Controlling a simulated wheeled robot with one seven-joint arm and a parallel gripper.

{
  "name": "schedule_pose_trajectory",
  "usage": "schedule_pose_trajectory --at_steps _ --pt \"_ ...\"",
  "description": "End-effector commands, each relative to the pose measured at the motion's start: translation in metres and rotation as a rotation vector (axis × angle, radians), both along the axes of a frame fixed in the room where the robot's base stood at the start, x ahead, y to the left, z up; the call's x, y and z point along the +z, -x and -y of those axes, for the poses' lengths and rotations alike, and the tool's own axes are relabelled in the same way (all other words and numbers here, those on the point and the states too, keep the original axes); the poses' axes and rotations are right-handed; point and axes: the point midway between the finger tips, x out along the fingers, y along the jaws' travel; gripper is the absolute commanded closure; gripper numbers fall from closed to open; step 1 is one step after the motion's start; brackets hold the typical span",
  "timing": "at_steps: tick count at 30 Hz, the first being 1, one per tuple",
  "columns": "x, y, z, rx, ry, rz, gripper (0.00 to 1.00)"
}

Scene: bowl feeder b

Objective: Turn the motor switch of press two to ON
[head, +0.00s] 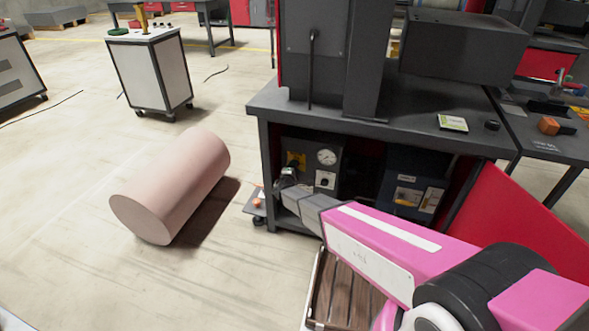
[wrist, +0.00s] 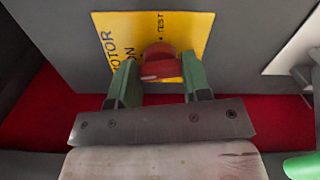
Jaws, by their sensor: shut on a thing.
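The motor switch is a red knob (wrist: 160,64) on a yellow plate (wrist: 193,28) in the wrist view. The plate reads MOTOR, ON and TEST. In the head view the yellow plate (head: 296,160) is small, on a dark panel under the grey bench. My gripper (wrist: 157,72) has its green fingers on either side of the red knob and is shut on it. In the head view my gripper (head: 288,178) reaches into the bench's open front, and the knob is too small to make out. I cannot tell which mark the knob points at.
A round gauge (head: 326,157) sits right of the yellow plate, under the bench top (head: 400,128). A dark box (head: 412,185) stands further right, inside the bay. A red panel (head: 525,225) slants out at the right. A pink cylinder (head: 175,185) lies on the open floor at left.

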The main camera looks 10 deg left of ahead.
Motion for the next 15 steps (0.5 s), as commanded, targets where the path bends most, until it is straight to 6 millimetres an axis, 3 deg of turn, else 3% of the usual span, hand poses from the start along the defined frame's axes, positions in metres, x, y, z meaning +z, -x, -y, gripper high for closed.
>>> schedule_pose_trajectory --at_steps 15 --pt "-0.0014 0.0006 0.0003 0.001 -0.187 0.012 0.80"
